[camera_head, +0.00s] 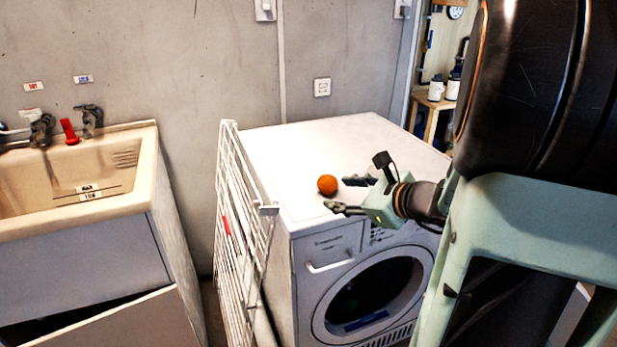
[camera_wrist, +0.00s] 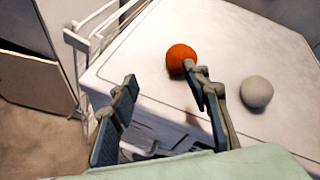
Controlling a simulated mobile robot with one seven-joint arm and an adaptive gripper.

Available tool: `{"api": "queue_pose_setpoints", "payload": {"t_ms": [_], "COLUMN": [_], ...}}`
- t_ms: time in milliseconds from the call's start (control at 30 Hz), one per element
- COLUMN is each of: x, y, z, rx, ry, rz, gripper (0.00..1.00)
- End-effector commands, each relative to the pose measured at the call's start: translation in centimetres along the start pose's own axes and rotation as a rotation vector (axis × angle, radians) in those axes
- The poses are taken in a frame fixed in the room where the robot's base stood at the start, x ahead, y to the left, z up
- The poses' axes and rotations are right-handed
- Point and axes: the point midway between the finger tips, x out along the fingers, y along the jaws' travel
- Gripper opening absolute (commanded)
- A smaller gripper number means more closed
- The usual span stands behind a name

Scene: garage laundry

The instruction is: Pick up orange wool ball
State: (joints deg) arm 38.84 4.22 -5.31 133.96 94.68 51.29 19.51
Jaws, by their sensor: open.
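The orange wool ball (camera_head: 327,185) sits on the white top of the washing machine (camera_head: 330,143), towards its front left. In the wrist view the orange ball (camera_wrist: 181,58) lies just beyond the tip of the right finger, which overlaps its lower right edge. My gripper (camera_head: 345,195) is open, with its fingers pointing left towards the ball. In the wrist view the gap of my gripper (camera_wrist: 160,80) is empty, and the ball is ahead of it, nearer the right finger. I cannot tell whether that finger touches the ball.
A pale grey ball (camera_wrist: 257,92) lies on the machine top, right of the right finger in the wrist view. A white wire drying rack (camera_head: 243,235) leans along the machine's left side. A beige sink (camera_head: 75,180) stands left. The back of the machine top is clear.

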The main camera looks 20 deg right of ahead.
Motion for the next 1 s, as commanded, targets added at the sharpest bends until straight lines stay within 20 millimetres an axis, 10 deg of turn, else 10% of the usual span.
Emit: {"api": "queue_pose_setpoints", "payload": {"t_ms": [200, 1000], "x": [-0.6, 9.0], "y": [-2.4, -3.0], "z": [-0.7, -1.0], "rx": [0.154, 0.156], "ry": [-0.034, -0.035], "rz": [-0.099, -0.101], "gripper": [0.43, 0.43]}}
